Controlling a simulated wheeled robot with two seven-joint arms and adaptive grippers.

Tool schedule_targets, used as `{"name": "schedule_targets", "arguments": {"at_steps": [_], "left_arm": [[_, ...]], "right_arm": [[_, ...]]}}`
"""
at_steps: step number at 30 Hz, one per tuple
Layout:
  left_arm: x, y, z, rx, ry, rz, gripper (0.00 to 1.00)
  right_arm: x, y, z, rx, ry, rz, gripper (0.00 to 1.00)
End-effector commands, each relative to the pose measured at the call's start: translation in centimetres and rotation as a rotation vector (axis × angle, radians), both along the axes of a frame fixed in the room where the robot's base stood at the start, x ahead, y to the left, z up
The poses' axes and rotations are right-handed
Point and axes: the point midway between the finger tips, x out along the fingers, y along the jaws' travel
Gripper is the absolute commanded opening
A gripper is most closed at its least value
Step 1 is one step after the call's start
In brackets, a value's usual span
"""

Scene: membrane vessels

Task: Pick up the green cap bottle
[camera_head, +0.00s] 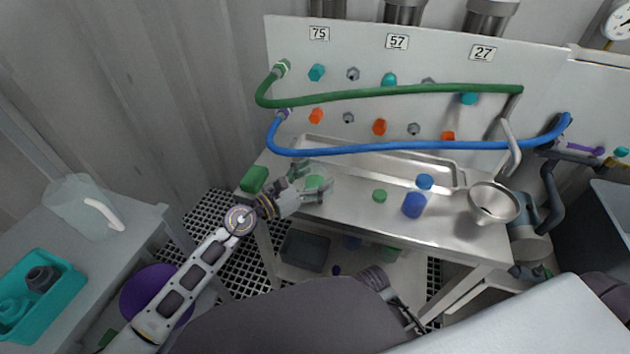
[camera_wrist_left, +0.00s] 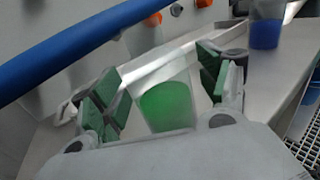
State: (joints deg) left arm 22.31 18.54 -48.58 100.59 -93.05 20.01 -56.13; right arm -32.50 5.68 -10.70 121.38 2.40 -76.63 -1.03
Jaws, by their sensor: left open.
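A clear vessel with green in its lower part (camera_wrist_left: 166,106) stands on the steel bench between the fingers of my left gripper (camera_wrist_left: 162,92). Bare space shows between it and the green-padded fingers. In the head view my left gripper (camera_head: 312,183) is open around the green vessel (camera_head: 315,182), near the bench's left end. The fingers partly hide it there. I cannot make out a cap on it. A small green cap-like piece (camera_head: 379,196) sits on the bench to its right. My right gripper does not show clearly.
A blue-filled bottle (camera_head: 413,206) and a steel bowl (camera_head: 494,203) stand further right on the bench. A green block (camera_head: 254,179) lies at the left corner. A shallow tray (camera_head: 430,171) lies behind. Green (camera_head: 390,92) and blue hoses (camera_head: 400,147) cross the panel above.

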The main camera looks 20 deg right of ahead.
Motion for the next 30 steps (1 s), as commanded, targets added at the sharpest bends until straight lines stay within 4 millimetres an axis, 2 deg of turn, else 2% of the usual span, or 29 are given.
{"name": "schedule_targets", "arguments": {"at_steps": [9,22,30], "left_arm": [[-0.02,0.01,-0.01,0.000,0.000,0.000,0.76],[-0.02,0.02,-0.02,0.000,0.001,0.000,0.22],[-0.01,0.02,0.07,-0.001,0.000,0.000,0.21]], "right_arm": [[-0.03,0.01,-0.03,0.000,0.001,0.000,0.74],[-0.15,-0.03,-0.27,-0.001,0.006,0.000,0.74],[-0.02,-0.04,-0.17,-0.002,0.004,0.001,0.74]]}}
